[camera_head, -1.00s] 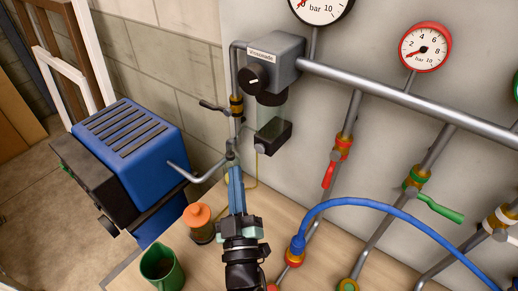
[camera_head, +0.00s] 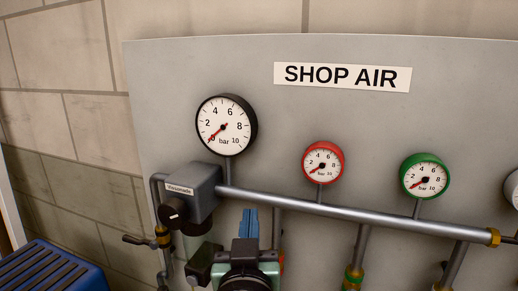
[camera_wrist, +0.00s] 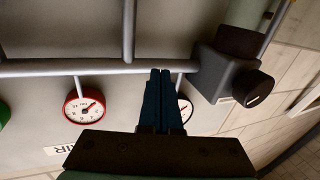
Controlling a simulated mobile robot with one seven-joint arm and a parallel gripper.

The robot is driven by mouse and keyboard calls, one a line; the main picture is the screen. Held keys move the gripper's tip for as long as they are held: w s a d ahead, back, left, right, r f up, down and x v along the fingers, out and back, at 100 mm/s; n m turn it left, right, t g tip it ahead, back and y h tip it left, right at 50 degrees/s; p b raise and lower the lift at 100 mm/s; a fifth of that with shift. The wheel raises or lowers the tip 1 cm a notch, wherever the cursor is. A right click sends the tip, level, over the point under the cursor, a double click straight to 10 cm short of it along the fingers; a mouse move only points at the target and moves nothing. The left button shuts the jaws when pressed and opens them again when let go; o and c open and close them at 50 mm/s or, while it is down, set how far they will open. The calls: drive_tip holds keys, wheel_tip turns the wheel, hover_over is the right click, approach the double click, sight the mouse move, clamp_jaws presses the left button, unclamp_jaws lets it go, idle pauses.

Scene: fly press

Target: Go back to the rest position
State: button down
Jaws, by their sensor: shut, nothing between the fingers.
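My gripper (camera_head: 249,213) is at the bottom middle of the head view, pointing up in front of the grey panel, below the main pipe. Its blue fingers are together with nothing between them. In the wrist view the closed fingers (camera_wrist: 160,75) point up the picture, their tips overlapping the grey pipe (camera_wrist: 60,69). I cannot tell whether they touch it. They partly hide a gauge there.
A grey regulator (camera_head: 192,192) with a black knob is left of my gripper. A black gauge (camera_head: 226,125), red gauge (camera_head: 323,162) and green gauge (camera_head: 425,176) sit above the main pipe (camera_head: 340,214). A blue slotted machine (camera_head: 50,270) stands lower left.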

drive_tip(key=s+r+t, duration=0.3)
drive_tip(key=s+r, duration=0.2)
drive_tip(key=r, duration=0.4)
drive_tip(key=s+d+r+t, duration=0.1)
drive_tip(key=s+r+t, duration=0.2)
drive_tip(key=r, duration=0.7)
drive_tip(key=s+r+t, duration=0.3)
drive_tip(key=s+r, duration=0.4)
drive_tip(key=r, duration=0.2)
drive_tip(key=shift+s+d+r+m, duration=0.2)
drive_tip(key=shift+s+d+m, duration=0.05)
drive_tip(key=shift+s+m, duration=0.05)
drive_tip(key=shift+f, duration=0.1)
